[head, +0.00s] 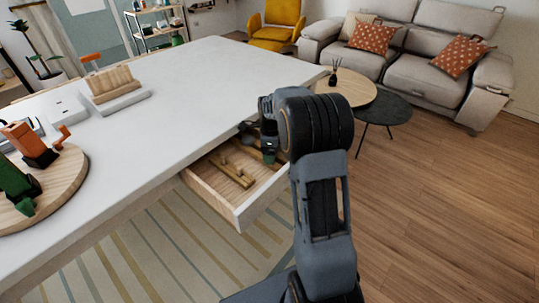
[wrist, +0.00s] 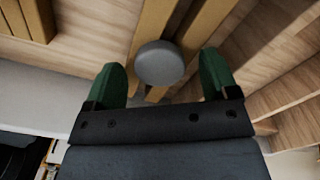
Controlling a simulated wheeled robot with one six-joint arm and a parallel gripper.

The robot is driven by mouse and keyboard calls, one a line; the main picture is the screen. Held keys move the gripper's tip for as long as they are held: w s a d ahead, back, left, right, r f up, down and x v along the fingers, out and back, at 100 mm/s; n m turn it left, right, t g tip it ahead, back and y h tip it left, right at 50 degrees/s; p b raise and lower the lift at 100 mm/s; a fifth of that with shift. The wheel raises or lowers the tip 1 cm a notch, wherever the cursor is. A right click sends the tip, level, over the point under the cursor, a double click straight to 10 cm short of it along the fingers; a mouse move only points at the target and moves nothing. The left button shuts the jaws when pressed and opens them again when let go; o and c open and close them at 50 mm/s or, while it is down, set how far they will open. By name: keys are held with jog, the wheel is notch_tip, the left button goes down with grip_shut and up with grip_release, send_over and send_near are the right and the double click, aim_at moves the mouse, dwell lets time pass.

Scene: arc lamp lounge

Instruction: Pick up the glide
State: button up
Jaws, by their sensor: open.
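The glide appears to be a small grey round disc (wrist: 159,62) in the wrist view. It lies at the wooden strips in the open drawer (head: 231,213). My gripper (wrist: 162,72) is open, with one green fingertip on each side of the disc in the picture. Gaps show between the disc and both fingers; I cannot tell the height between them. In the head view, my gripper (head: 268,152) is over the drawer's inner right part, and I cannot make out the disc there.
The drawer's wooden walls (wrist: 285,90) and strips (wrist: 150,25) stand close around my fingers. The white tabletop (head: 190,95) overhangs the drawer's back. A round wooden side table (head: 352,88) and a dark one (head: 388,108) stand beyond my arm. The floor at right is clear.

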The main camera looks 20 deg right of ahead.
jog(key=shift+c, duration=0.2)
jog(key=c, duration=1)
jog(key=shift+o, duration=0.2)
jog(key=shift+r, duration=0.15)
